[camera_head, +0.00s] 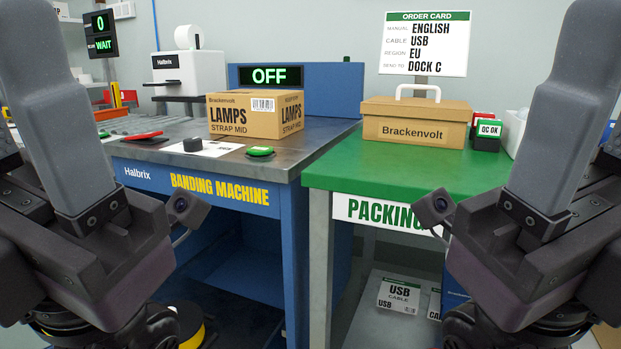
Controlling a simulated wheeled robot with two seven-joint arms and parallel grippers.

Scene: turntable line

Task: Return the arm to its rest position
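My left arm with its gripper (105,245) is held up close to the camera at the left edge, with a small dark wrist camera on its inner side. My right arm with its gripper (530,245) is held up in much the same way at the right edge. I cannot make out a pair of fingertips on either side, so I cannot tell whether they are open or shut. Nothing held shows on either side. Both are in front of the tables and appear apart from the things on them.
A blue banding machine (215,190) carries a LAMPS carton (255,115), a red button (143,136) and a green button (260,151). A green packing table (400,176) holds a closed Brackenvolt box (415,124). An order card (424,44) stands behind. The space between my arms is clear.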

